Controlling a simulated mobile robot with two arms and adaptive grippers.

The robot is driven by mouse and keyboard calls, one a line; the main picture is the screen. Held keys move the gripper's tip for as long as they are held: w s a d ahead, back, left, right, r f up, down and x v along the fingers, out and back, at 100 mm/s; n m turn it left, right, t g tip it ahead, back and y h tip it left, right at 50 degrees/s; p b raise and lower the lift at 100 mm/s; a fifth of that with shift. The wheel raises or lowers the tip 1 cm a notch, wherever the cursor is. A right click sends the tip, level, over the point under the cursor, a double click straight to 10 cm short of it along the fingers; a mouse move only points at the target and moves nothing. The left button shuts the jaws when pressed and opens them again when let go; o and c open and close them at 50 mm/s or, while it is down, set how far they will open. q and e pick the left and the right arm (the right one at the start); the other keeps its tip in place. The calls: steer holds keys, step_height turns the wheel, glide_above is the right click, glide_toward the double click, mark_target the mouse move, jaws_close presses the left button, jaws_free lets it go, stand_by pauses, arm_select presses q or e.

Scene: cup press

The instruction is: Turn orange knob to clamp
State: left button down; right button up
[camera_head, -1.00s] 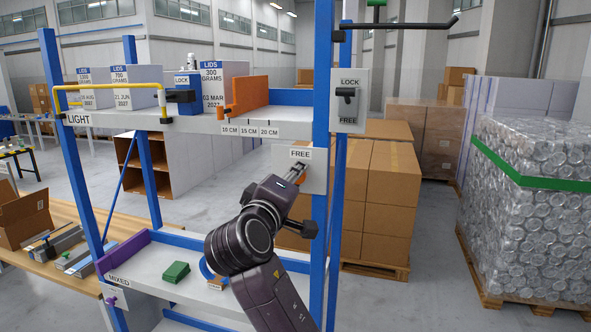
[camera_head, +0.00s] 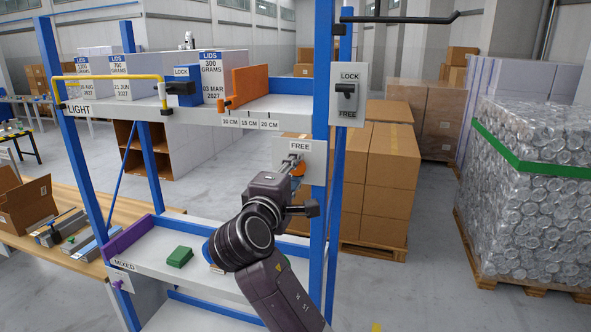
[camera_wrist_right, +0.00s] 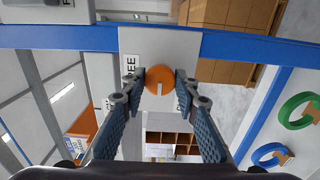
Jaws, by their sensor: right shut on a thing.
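The orange knob (camera_wrist_right: 160,80) is round with a pale mark on its face. It is mounted on a light grey plate (camera_wrist_right: 165,42) labelled FREE on the blue-posted rack. My right gripper (camera_wrist_right: 160,84) has a finger on each side of the knob and is shut on it. In the head view the right gripper (camera_head: 291,164) reaches up to the FREE plate (camera_head: 312,160), and only a bit of the orange knob (camera_head: 299,171) shows past its fingers. My left gripper is not in view.
A LOCK/FREE lever box (camera_head: 347,93) is on the post above right. Stacked cartons (camera_head: 389,165) stand behind.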

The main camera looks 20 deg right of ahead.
steer(key=o, duration=1.1)
steer(key=shift+o, duration=0.2)
steer(key=shift+a, duration=0.1)
steer(key=v, duration=0.7)
steer(key=shift+s+a, duration=0.15)
steer(key=shift+s, duration=0.05)
steer(key=shift+w+f, duration=0.1)
